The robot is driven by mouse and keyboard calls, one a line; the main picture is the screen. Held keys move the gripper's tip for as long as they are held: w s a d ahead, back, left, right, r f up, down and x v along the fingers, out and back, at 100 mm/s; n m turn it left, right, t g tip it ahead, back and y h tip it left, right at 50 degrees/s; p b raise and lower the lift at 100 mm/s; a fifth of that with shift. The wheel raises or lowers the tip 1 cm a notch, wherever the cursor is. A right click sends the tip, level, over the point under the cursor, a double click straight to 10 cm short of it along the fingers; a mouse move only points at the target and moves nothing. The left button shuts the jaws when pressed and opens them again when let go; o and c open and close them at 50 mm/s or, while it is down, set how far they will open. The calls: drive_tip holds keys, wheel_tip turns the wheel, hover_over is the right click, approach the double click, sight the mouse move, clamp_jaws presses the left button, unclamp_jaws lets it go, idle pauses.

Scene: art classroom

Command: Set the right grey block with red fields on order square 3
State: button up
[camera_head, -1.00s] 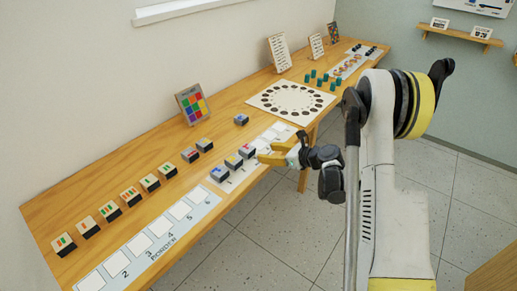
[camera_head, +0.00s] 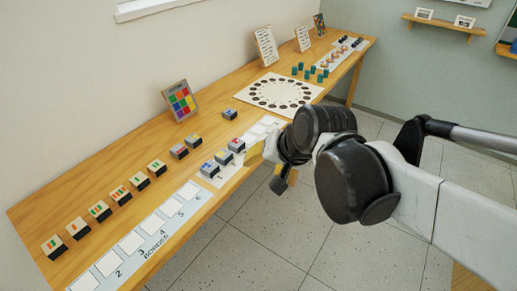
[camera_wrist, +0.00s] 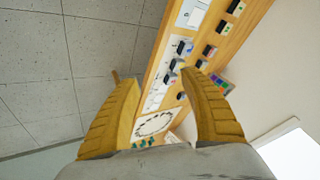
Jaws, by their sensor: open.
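A grey block with red on its top (camera_head: 237,144) stands on the white order strip (camera_head: 222,184), the farthest of three blocks in a row there. The middle block (camera_head: 223,157) and the near block (camera_head: 209,168), with blue fields, stand beside it. The square numbers under them are hidden or too small to read. Another grey block with reddish fields (camera_head: 180,151) stands on bare wood behind, beside a similar one (camera_head: 194,140). My gripper (camera_head: 256,153) is open and empty, just right of the row. In the wrist view its fingers (camera_wrist: 162,77) are spread, with the blocks beyond.
A border strip (camera_head: 150,250) with empty numbered squares lies at the near edge. Several pale-topped blocks (camera_head: 99,210) line up behind it. A lone grey block (camera_head: 230,114), a colour card (camera_head: 181,101) and a round-holed board (camera_head: 272,92) are farther back.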

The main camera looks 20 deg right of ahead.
drive_tip(key=s+d+n+h, duration=0.1)
drive_tip(key=s+n, duration=0.4)
drive_tip(key=s, duration=0.2)
drive_tip(key=shift+s+d+f+n+h, duration=0.2)
drive_tip(key=shift+s+f+n+h, duration=0.05)
drive_tip(key=shift+f+n+h, duration=0.05)
